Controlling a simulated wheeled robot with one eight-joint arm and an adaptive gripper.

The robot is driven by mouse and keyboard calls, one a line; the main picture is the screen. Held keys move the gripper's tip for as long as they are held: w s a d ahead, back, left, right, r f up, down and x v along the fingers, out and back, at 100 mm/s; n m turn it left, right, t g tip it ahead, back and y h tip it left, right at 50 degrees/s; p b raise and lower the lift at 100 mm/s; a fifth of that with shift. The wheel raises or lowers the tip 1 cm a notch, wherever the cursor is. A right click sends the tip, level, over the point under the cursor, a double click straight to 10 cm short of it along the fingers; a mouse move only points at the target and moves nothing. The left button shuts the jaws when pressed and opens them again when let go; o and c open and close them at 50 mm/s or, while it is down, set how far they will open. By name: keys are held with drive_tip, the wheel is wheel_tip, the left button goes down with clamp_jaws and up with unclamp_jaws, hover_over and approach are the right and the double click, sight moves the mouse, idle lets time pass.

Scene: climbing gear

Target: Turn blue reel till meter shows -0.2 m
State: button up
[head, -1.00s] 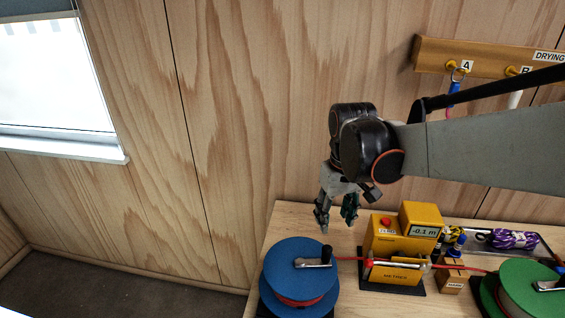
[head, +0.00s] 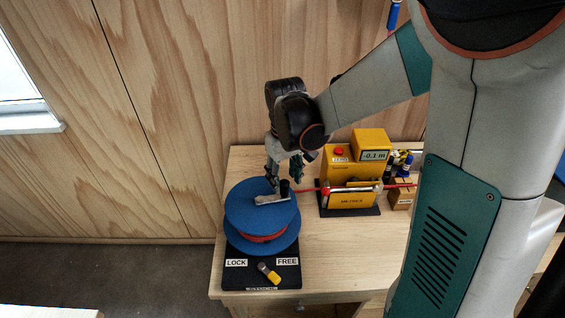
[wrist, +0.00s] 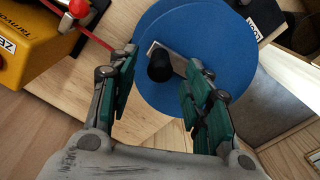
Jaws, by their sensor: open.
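The blue reel (head: 240,218) stands on a black base at the left end of the table. Its crank has a grey arm and a black knob (head: 285,188) pointing right. In the wrist view the knob (wrist: 159,66) lies between and beyond the open fingers of my gripper (wrist: 160,85). A red rope (head: 311,190) runs from the reel to the meter.
The base carries LOCK and FREE labels with a yellow-tipped lever (head: 268,272) between them, nearer FREE. A small wooden block (head: 402,194) and small bottles stand right of the meter. My arm hides the table's right side. Bare table (head: 340,245) shows in front of the meter.

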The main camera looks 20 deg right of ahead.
drive_tip(key=shift+f, duration=1.45)
clamp_jaws()
drive_tip(key=shift+w, duration=0.1)
drive_tip(key=shift+w+a+b, duration=0.1)
drive_tip(key=shift+w+b, duration=0.45)
drive_tip(key=shift+w, duration=0.8)
